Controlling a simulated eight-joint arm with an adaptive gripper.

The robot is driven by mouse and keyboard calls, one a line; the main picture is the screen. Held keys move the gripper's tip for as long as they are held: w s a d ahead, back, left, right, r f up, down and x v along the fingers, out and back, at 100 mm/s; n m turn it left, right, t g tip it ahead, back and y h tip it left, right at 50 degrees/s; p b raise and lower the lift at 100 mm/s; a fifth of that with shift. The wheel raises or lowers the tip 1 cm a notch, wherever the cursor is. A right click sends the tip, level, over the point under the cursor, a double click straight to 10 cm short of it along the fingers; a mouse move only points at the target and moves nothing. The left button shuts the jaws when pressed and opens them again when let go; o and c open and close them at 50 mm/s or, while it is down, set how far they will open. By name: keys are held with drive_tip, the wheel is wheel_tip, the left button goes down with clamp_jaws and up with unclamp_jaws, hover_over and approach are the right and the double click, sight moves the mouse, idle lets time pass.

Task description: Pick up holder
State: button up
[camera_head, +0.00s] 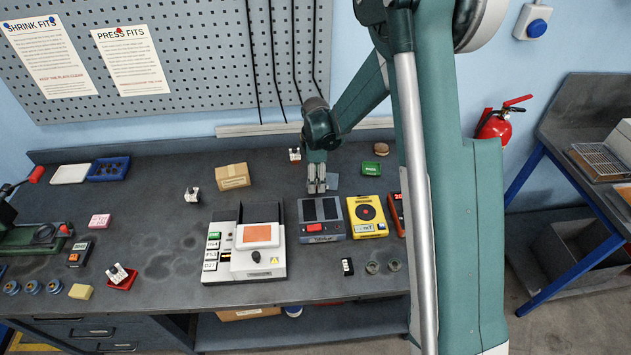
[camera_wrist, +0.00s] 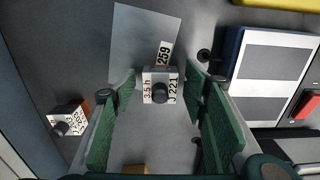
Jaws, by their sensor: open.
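A small holder (camera_wrist: 160,88) with a dark knob and white labels reading "3.5 h" and "J 221" shows in the wrist view, between the fingertip ends. My gripper (camera_wrist: 158,82) is open, with its green pads on either side of this holder. Gaps show between pads and holder; contact is not visible. In the head view my gripper (camera_head: 317,188) points down behind the two-panel device, and the holder under it is hidden. A second labelled holder (camera_wrist: 68,119) stands apart, left of the fingers; it also shows in the head view (camera_head: 294,154).
A grey sheet (camera_wrist: 135,45) lies beside the holder. The two-panel device (camera_head: 321,219) and a yellow device (camera_head: 366,216) stand close in front and to the right. A cardboard box (camera_head: 232,176) is to the left.

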drive_tip(key=shift+c, duration=0.5)
drive_tip(key=c, duration=1.2)
drive_tip(key=shift+c, duration=0.2)
drive_tip(key=shift+r, duration=0.15)
drive_tip(key=shift+r, duration=4.85)
